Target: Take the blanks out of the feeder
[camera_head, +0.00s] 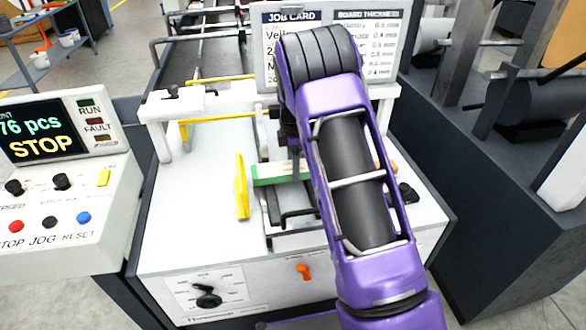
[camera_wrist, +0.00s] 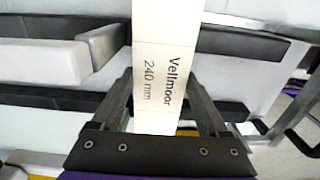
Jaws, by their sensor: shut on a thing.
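The blanks (camera_wrist: 160,85) show in the wrist view as a cream strip printed "Vellmoor 240 mm", running between the two dark fingers of my gripper (camera_wrist: 164,72). My gripper is shut on them. In the head view the blanks (camera_head: 280,174) appear as a cream and green-faced strip across the feeder, partly hidden by my purple arm. The feeder (camera_head: 205,215) has a white deck with dark rails. My gripper is mostly hidden behind the arm in the head view, so the gap between blanks and deck cannot be judged.
A yellow upright guide (camera_head: 242,188) stands just left of the blanks. A job card board (camera_head: 385,45) stands behind. The control panel (camera_head: 60,180) at left reads "STOP". Dark rollers (camera_head: 540,100) stand at right. The left of the deck is clear.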

